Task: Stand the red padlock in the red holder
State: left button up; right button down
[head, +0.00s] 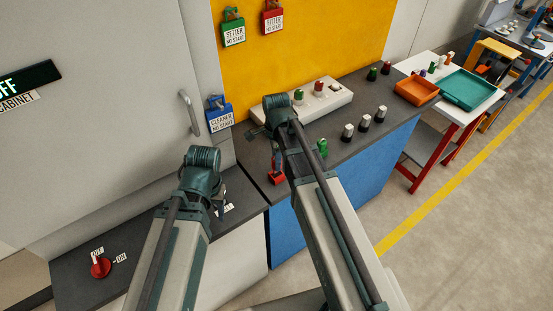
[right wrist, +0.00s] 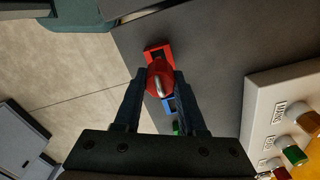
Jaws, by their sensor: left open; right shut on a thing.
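My right gripper (right wrist: 160,80) is shut on the red padlock (right wrist: 157,74), whose silver shackle faces the wrist camera. The red holder (right wrist: 158,50) shows just beyond the padlock in the right wrist view, partly covered by it. I cannot tell whether the padlock touches it. In the head view my right gripper (head: 277,160) points down over the red holder (head: 276,179), near the left end of the dark bench; the padlock is hard to tell apart there. My left gripper (head: 221,210) is open and empty over the lower dark counter, partly hidden by its arm.
A blue holder (right wrist: 169,104) and a green holder (right wrist: 176,127) stand in line with the red one. A white panel with indicator lamps (head: 335,99) lies at the back of the bench. A red rotary switch (head: 101,266) is at the lower left. Several small knobs stand to the right.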

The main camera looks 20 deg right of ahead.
pick_arm(q)
jog(key=shift+f, duration=0.15)
pick_arm(e)
jog(key=shift+f, duration=0.1)
dwell(0.4)
pick_arm(q)
jog(key=shift+f+b, duration=1.8)
jog(key=shift+b, duration=0.15)
pick_arm(e)
jog(key=shift+f, duration=1.8)
pick_arm(q)
jog(key=shift+r, duration=0.1)
pick_arm(e)
jog(key=shift+c, duration=2)
grip_release()
jog(key=shift+r, duration=0.1)
pick_arm(q)
jog(key=shift+r, duration=0.1)
pick_arm(e)
jog(key=shift+r, duration=0.1)
pick_arm(q)
notch_tip(320, 180, up, 14)
jog(key=p, duration=1.4)
jog(key=shift+f, duration=0.2)
pick_arm(e)
notch_tip(320, 180, up, 14)
jog(key=shift+f, duration=0.2)
